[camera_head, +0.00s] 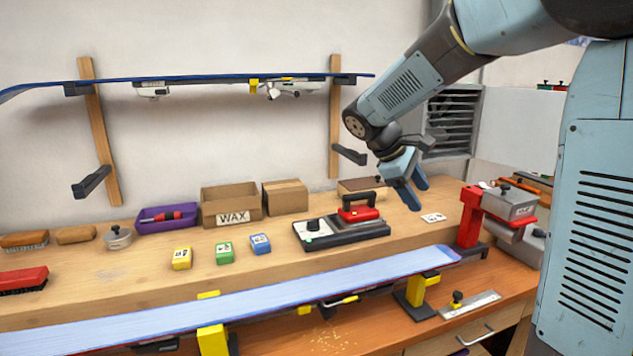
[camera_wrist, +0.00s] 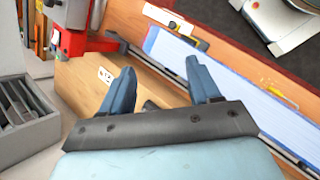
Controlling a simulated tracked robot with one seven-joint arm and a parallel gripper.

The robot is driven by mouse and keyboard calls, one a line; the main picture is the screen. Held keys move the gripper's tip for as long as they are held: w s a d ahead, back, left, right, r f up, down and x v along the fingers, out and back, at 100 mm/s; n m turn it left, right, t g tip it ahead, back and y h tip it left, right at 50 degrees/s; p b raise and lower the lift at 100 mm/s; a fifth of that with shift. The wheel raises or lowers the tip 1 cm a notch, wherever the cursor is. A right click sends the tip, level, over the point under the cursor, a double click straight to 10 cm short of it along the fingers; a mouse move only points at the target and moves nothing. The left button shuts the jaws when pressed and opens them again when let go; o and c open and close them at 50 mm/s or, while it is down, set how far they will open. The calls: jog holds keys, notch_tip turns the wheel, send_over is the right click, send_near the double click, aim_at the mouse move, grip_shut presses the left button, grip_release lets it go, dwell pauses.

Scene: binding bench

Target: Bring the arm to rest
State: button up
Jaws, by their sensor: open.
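My gripper (camera_head: 414,192) hangs from my arm above the right part of the raised wooden shelf (camera_head: 408,219), pointing down, to the right of the red iron. In the wrist view its two blue fingers (camera_wrist: 164,88) are spread apart with nothing between them. The shelf and the blue ski base lie below and beyond the fingers. My arm reaches in from the upper right in the head view, bent at the elbow.
A light blue ski (camera_head: 290,297) lies clamped along the bench front. A red iron (camera_head: 358,208) sits on a dark stand. A red vise-like tool (camera_head: 471,215) stands right of my gripper. Wax blocks (camera_head: 224,252), cardboard boxes (camera_head: 231,204) and a purple tray (camera_head: 150,224) stand left.

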jog(key=s+d+m+t+y, duration=0.1)
jog(key=s+m+t+y, duration=0.4)
jog(key=s, duration=1.8)
jog(key=r+m+y, duration=0.1)
jog(key=m+y, duration=0.1)
jog(key=m, duration=0.3)
jog(key=shift+s+d+m, duration=0.2)
jog(key=shift+s+m, duration=0.05)
jog(key=shift+m, duration=0.05)
jog(key=shift+c, duration=0.3)
